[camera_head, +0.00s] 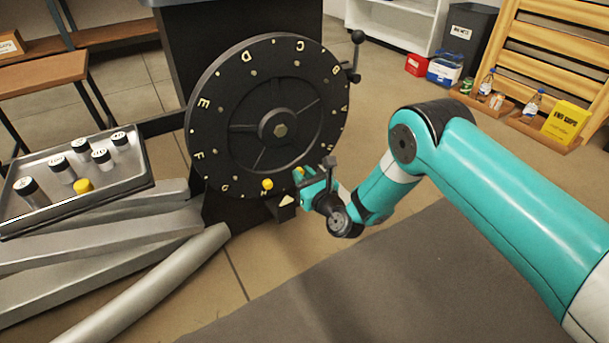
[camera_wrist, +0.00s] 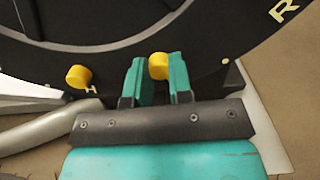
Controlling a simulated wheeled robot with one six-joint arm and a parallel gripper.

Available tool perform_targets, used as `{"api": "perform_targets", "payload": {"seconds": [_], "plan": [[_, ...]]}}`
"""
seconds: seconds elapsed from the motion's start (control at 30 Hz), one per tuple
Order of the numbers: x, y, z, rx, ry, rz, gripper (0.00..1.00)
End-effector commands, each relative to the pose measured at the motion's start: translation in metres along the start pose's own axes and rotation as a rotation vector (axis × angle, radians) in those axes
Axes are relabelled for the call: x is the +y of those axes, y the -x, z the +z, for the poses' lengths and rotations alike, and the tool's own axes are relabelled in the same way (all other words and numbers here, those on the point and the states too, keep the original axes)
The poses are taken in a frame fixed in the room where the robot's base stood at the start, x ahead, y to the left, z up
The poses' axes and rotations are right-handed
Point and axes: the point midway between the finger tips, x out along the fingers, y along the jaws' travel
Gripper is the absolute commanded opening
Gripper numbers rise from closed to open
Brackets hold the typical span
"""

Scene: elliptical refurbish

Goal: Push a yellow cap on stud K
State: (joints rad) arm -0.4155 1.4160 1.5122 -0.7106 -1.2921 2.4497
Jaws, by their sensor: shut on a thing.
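The black wheel (camera_head: 215,135) stands upright with letters and small studs around its rim. One yellow cap (camera_head: 267,184) sits on the rim beside the letter H; it also shows in the wrist view (camera_wrist: 78,77). My gripper (camera_head: 306,177) is at the wheel's lower right edge. In the wrist view my gripper (camera_wrist: 159,80) has its teal fingers closed around a second yellow cap (camera_wrist: 158,66), against or very near the wheel face. The stud behind this cap is hidden, and I cannot read a letter K. I cannot tell whether the cap is seated.
A handle (camera_head: 357,55) stands at the wheel's upper right. A dark mat (camera_head: 400,285) covers the floor in front.

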Motion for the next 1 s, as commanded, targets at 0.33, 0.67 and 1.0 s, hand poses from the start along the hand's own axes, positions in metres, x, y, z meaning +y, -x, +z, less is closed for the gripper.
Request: {"api": "perform_targets", "payload": {"seconds": [0.33, 0.67, 1.0], "plan": [[0.0, -0.002, 0.0, 0.0, 0.0, 0.001, 0.27], [0.0, -0.001, 0.0, 0.0, 0.0, 0.0, 0.5], [0.001, 0.012, -0.003, 0.006, -0.002, 0.004, 0.5]]}}
